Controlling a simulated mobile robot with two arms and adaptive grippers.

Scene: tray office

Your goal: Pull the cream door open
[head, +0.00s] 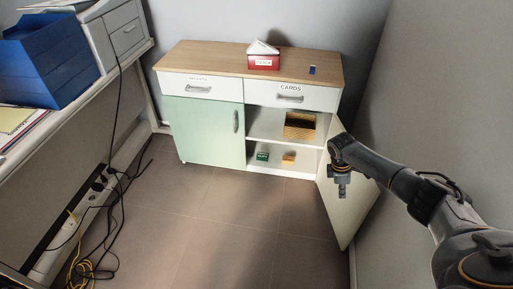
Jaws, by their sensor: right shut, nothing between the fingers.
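The cream door (345,208) on the right side of the cabinet stands swung open toward the right wall. The shelves behind it show. My right gripper (342,192) is in front of the door's inner face, pointing down, shut with nothing in it. I cannot tell whether it touches the door. My right arm covers part of the door's upper edge, and the door's handle is not visible. My left gripper is out of view.
The green door (208,130) is shut. A brown basket (300,125), a green box (262,156) and a small orange item (288,159) are inside. A red box (264,61) sits on top. Cables (112,205) lie at left; the middle floor is clear.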

